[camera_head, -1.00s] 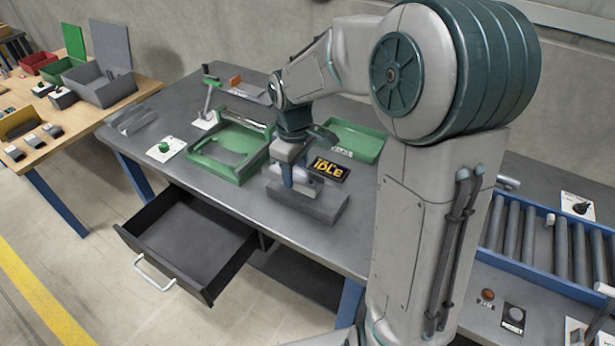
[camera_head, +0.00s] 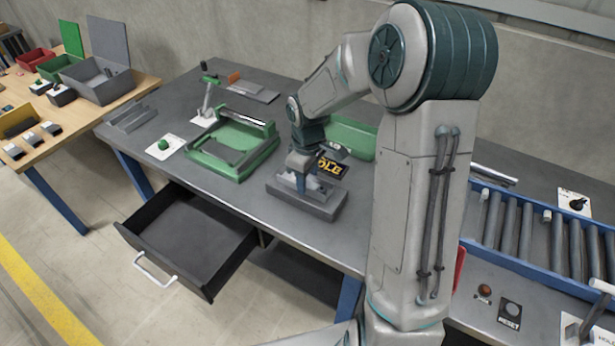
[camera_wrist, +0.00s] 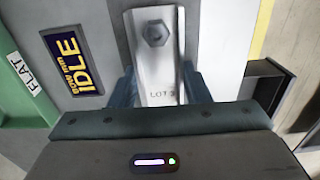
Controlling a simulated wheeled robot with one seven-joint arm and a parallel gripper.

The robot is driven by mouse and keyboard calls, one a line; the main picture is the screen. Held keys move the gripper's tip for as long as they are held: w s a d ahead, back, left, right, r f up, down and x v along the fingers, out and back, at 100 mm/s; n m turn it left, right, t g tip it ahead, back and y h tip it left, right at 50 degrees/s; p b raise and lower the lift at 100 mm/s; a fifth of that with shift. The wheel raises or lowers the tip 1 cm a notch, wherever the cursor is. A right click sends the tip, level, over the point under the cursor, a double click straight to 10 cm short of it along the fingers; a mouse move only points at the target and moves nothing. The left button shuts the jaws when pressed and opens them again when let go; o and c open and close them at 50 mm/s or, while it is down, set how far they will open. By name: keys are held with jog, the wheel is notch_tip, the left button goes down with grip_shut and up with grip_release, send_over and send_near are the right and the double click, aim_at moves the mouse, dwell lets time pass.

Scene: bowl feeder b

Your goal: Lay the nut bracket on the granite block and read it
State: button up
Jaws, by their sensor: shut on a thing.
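In the head view my gripper (camera_head: 298,184) is over the granite block (camera_head: 318,207), a low grey slab near the table's front edge. I cannot tell whether the bracket touches the block. A small dark display (camera_head: 331,167) reading "IDLE" stands just behind the block and also shows in the wrist view (camera_wrist: 72,61).
A green fixture (camera_head: 228,160) stands left of the block, and a green tray (camera_head: 352,138) lies behind my gripper. An open drawer (camera_head: 195,245) juts out below the table. A roller conveyor (camera_head: 530,235) is at the right.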

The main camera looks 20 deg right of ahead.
aim_at(308, 186)
jog(key=o, duration=1)
jog(key=shift+f, duration=0.1)
jog(key=shift+o, duration=0.2)
notch_tip(308, 186, up, 11)
jog(key=s+r+m+t, duration=0.2)
jog(key=s+m, duration=0.7)
jog(key=s, duration=1.2)
jog(key=shift+r+t, duration=0.4)
jog(key=shift+t, duration=0.1)
